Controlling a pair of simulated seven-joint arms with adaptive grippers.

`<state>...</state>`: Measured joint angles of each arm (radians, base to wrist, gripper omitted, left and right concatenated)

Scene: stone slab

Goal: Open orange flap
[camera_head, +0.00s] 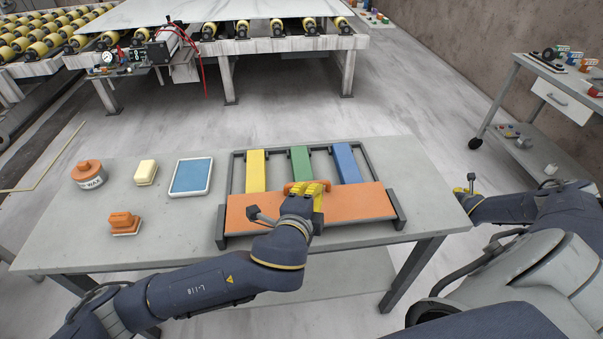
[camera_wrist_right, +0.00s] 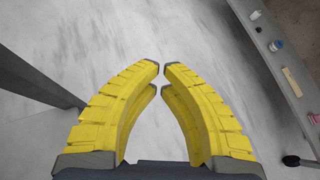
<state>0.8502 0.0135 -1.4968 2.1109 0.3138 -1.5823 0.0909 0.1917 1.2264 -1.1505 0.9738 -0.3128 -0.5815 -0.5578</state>
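The orange flap (camera_head: 358,204) lies flat across the front of a dark frame (camera_head: 221,227) on the table, in the head view. Its orange handle (camera_head: 291,187) is at its far edge. My left gripper (camera_head: 318,189) reaches over the flap with its yellow fingers at the handle. The hand hides part of the handle and flap, and whether the fingers are closed on it is unclear. My right gripper (camera_head: 468,192) is beyond the table's right edge, away from the flap. The right wrist view shows it (camera_wrist_right: 161,66) empty, its fingertips almost meeting.
Yellow (camera_head: 256,171), green (camera_head: 301,163) and blue (camera_head: 346,164) bars run back from the flap within the frame. To the left are a wax tin (camera_head: 88,174), a pale yellow block (camera_head: 146,172), a blue tray (camera_head: 207,160) and an orange-handled block (camera_head: 122,222). A cart (camera_head: 550,100) stands at right.

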